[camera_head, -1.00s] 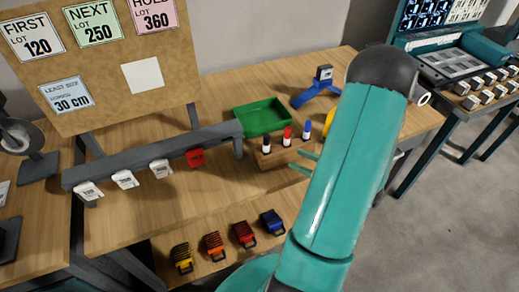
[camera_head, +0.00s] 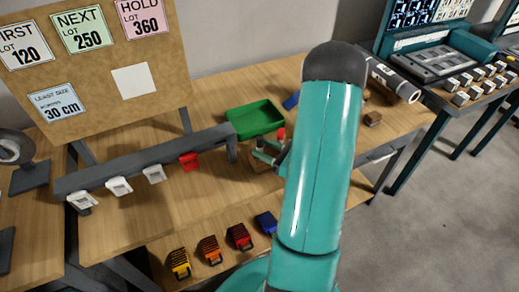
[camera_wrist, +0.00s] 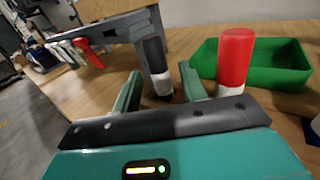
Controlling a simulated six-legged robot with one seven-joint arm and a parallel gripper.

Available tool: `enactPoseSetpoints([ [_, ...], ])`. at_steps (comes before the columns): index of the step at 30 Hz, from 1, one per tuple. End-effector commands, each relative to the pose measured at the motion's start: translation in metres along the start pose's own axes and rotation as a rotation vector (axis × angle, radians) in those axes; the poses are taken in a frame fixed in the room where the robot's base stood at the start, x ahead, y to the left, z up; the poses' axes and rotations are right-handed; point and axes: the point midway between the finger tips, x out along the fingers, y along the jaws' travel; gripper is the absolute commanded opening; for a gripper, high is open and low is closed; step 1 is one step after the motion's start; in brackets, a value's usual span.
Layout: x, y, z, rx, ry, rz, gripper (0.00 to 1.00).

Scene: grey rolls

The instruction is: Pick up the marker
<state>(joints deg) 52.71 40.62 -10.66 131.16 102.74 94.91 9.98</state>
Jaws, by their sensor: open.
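The red marker (camera_head: 281,134) stands upright in a wooden block (camera_head: 258,165), partly hidden by my arm in the head view. In the wrist view the red marker (camera_wrist: 236,58) is just right of my right finger. The black marker (camera_wrist: 154,57), dark with a white lower part, shows between my two fingers in the wrist view; I cannot tell whether they touch it. My gripper (camera_head: 256,147) is open at the block, and its fingers also show in the wrist view (camera_wrist: 160,68). The blue marker is hidden behind my arm in the head view.
A green tray (camera_head: 255,119) lies behind the markers. A grey rail (camera_head: 150,162) with white tags and a red tag (camera_head: 188,161) is to the left. Several coloured clips lie on the lower shelf. A grey roll (camera_head: 393,80) lies at the back right.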

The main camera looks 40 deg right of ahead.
Motion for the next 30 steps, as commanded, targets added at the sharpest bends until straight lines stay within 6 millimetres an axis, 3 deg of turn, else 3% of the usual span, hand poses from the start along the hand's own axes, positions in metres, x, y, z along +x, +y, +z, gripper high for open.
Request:
enactPoseSetpoints([
  [4, 0.018, 0.001, 0.000, -0.001, 0.000, 0.001, 0.43],
  [12, 0.021, 0.000, 0.000, 0.000, 0.000, -0.001, 0.41],
  [18, 0.021, 0.000, 0.000, 0.000, 0.000, -0.001, 0.01],
  [30, 0.021, 0.000, 0.003, -0.001, 0.000, -0.001, 0.00],
])
